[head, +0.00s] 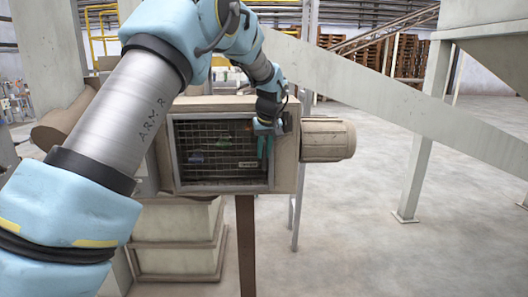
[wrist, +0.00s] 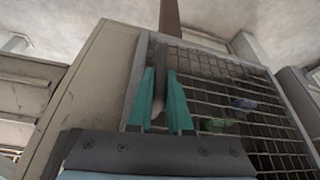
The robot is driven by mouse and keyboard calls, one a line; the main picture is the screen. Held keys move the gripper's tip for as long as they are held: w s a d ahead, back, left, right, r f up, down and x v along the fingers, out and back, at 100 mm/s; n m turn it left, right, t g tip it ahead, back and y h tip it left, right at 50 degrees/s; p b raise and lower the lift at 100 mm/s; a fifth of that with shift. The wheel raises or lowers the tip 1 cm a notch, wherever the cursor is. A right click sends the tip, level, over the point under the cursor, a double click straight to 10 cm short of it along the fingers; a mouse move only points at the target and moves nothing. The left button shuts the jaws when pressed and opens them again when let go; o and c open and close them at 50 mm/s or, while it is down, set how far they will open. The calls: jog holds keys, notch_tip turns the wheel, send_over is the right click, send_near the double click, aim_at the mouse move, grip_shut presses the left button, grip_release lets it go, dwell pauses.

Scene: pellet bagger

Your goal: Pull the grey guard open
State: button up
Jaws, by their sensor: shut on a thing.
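The grey guard (head: 218,152) is a wire mesh panel in a grey frame on the front of a beige machine box (head: 285,175). It looks flush with the box, closed. It also shows in the wrist view (wrist: 235,85), tilted across the right half. My gripper (head: 265,146) is at the guard's right edge in the head view. In the wrist view its two teal fingers (wrist: 160,78) are shut on the guard's handle (wrist: 157,92), a slim upright bar. The handle is mostly hidden by my gripper in the head view.
Small green (wrist: 214,125) and blue (wrist: 243,103) things show behind the mesh. A beige motor (head: 328,139) sticks out right of the box, and a brown post (head: 246,245) stands below it. Stacked beige bins (head: 178,243) are lower left.

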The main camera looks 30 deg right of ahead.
grip_shut()
dwell(0.8)
jog(key=shift+s+a, duration=0.1)
